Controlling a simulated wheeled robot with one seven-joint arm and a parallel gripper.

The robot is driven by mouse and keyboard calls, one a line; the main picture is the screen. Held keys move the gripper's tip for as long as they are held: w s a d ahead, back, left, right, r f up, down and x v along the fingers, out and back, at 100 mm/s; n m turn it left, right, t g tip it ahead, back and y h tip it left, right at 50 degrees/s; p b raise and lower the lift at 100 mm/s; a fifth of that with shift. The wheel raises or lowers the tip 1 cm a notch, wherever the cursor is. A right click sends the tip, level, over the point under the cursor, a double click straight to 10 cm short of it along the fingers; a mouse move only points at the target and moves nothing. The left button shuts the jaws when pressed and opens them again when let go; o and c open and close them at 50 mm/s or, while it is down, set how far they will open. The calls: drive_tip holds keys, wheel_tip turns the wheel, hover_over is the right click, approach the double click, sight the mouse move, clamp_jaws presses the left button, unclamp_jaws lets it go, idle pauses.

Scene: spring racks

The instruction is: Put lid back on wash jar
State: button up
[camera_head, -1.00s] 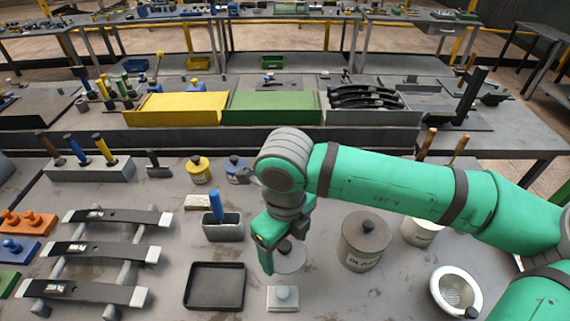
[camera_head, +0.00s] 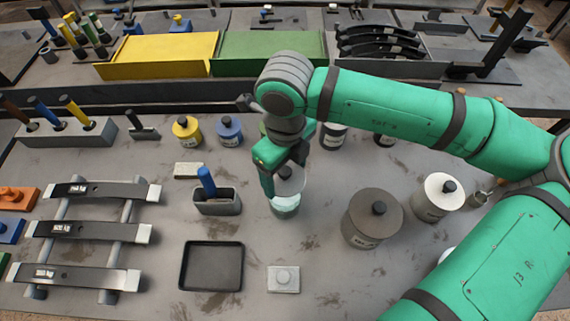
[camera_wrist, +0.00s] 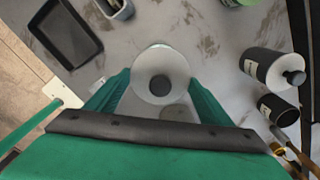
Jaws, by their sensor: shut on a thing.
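My gripper (camera_head: 285,178) is shut on the edges of a pale round lid with a dark knob (camera_head: 291,172). In the wrist view the lid (camera_wrist: 148,87) lies flat between the two green fingers (camera_wrist: 160,92), with its knob facing the camera. A clear glass jar with pale teal contents (camera_head: 285,207) stands on the bench right under the lid in the head view. The lid and fingers hide most of the jar in the wrist view. I cannot tell whether the lid touches the jar's rim.
A grey cup with a blue handle (camera_head: 216,207) stands left of the jar. A large brown-lidded jar (camera_head: 360,235) and a white-lidded jar (camera_head: 428,208) stand right. Yellow (camera_head: 186,135) and blue (camera_head: 229,135) jars stand behind.

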sight(285, 181)
drive_tip(key=shift+s+f, duration=0.1)
drive_tip(key=shift+f, duration=2.15)
drive_tip(key=shift+f, duration=0.2)
idle(0.7)
drive_tip(key=o, duration=1.2)
drive_tip(key=shift+c, duration=0.2)
drive_tip(key=shift+o, duration=0.5)
drive_tip(key=shift+r, duration=3.5)
clamp_jaws()
